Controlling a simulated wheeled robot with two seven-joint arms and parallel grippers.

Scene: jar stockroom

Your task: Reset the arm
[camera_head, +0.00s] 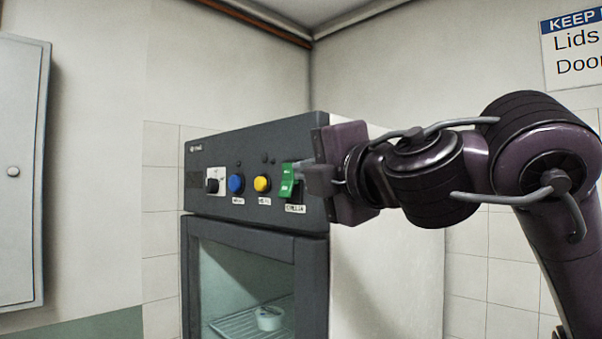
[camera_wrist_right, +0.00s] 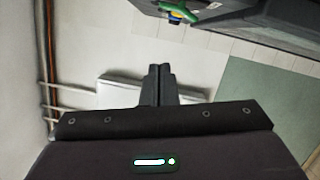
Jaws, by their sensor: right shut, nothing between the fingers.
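My right arm comes in from the right in the head view. Its gripper (camera_head: 300,176) is at the right end of the dark control panel, beside the green rocker switch (camera_head: 287,181), and partly hides that end of the panel. In the right wrist view the two fingers (camera_wrist_right: 159,72) are together, with nothing between them. The green switch (camera_wrist_right: 177,15) shows there above the fingertips. I cannot tell whether the fingers touch it. My left gripper is not in view.
The cabinet (camera_head: 255,226) has a black dial (camera_head: 212,186), a blue button (camera_head: 236,184) and a yellow button (camera_head: 262,184). A grey wall cupboard (camera_head: 20,170) is at the left, a sign (camera_head: 573,48) at the upper right.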

